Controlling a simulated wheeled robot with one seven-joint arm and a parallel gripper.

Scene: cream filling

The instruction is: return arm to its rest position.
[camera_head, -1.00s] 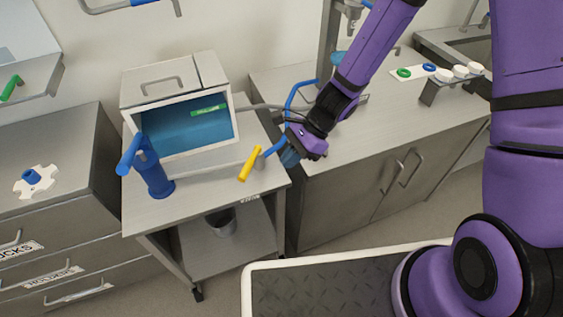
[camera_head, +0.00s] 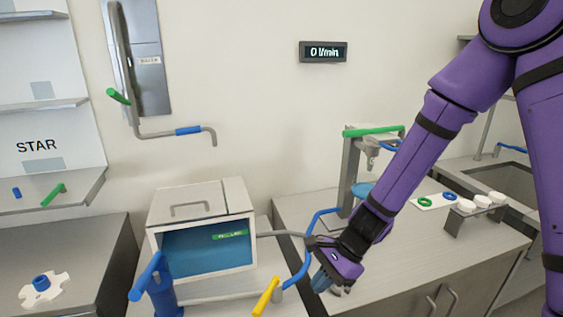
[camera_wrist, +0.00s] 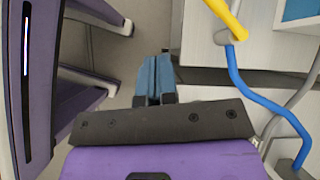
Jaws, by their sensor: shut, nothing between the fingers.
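My gripper (camera_head: 322,280) is on my purple arm, low in the head view, in front of the gap between the cart and the right counter. It is beside the blue handle of the hose and touches nothing that I can make out. In the wrist view, its blue fingers (camera_wrist: 153,78) are together and empty, over the floor and the counter edge. My arm reaches down from the upper right of the head view.
A blue lever (camera_head: 300,270) and a yellow handle (camera_head: 266,297) stand close left of my gripper. A white box with a blue interior (camera_head: 246,205) sits on the cart. A blue-handled canister (camera_head: 162,300) stands before it. A press (camera_head: 349,170) and white cups (camera_head: 480,201) are on the right counter.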

